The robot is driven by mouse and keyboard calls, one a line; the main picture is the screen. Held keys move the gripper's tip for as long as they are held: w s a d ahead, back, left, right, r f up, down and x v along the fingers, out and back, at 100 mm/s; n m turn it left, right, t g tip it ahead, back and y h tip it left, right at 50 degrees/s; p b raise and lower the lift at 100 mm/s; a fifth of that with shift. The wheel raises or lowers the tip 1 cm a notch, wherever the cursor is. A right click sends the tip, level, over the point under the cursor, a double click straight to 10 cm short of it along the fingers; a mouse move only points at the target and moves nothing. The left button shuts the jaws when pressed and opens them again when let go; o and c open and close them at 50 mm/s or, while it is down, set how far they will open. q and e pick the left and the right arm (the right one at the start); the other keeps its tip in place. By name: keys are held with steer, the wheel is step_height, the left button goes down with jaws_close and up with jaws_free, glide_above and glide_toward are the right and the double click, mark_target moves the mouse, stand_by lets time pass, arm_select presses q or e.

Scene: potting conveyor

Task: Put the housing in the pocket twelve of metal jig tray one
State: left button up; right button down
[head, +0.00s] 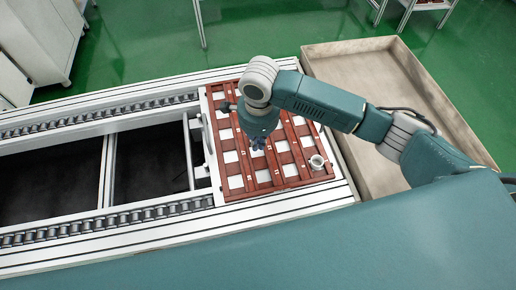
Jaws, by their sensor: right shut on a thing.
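The jig tray (236,191) is a red-brown frame with rows of pale square pockets, lying on the conveyor's right end. My right gripper (257,145) points down over the middle of the tray. It is shut on a housing, which the gripper and the small scale mostly hide; I cannot tell its height above the pockets. Another pale, round, cup-like housing (317,162) stands at the tray's right side, apart from the gripper. Pocket numbers cannot be read. My left gripper is not in view.
Roller tracks (105,222) run left from the tray, with dark open bays between them. A large empty beige bin (345,56) stands to the right of the conveyor. My right arm passes over the tray's upper right part. Green floor lies behind.

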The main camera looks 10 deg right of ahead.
mark_target(258, 157)
steer(key=shift+f, duration=2.15)
steer(key=c, duration=2.2)
jaws_free()
steer(key=r, duration=1.2)
steer(key=shift+s, duration=0.3)
